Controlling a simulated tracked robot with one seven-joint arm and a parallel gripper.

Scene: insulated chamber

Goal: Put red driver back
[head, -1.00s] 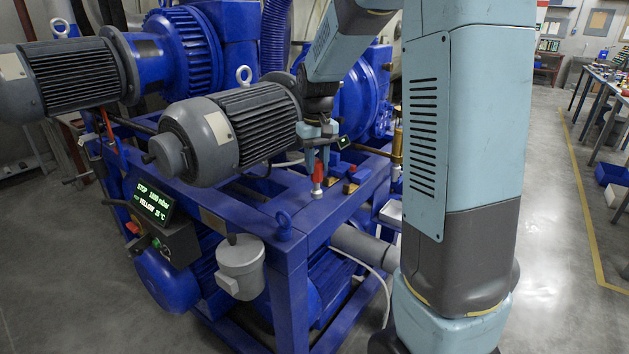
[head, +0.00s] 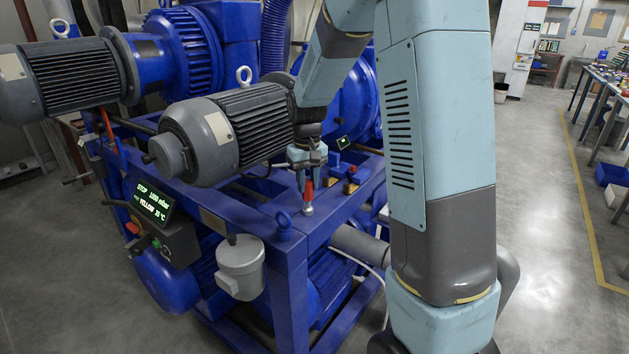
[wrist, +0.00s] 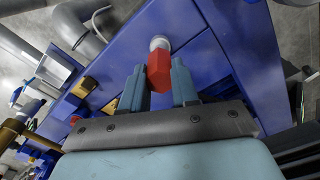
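The red driver (head: 309,190) is in my gripper (head: 306,176), above the blue frame's top beam near its front corner. In the head view it hangs roughly upright, with a grey round end below the red handle. In the wrist view, the red driver (wrist: 159,72) sits between the two fingers of my gripper (wrist: 159,84), which look shut on its sides. Its grey end points away from the gripper. I cannot tell whether that end touches the beam.
The blue frame (head: 335,219) carries a grey motor (head: 250,125) close left of my gripper. A blue lifting eye (head: 284,225) and a grey canister (head: 240,268) are at the front. Brass fittings (head: 350,187) are right of the gripper. A lit display (head: 154,202) is at left.

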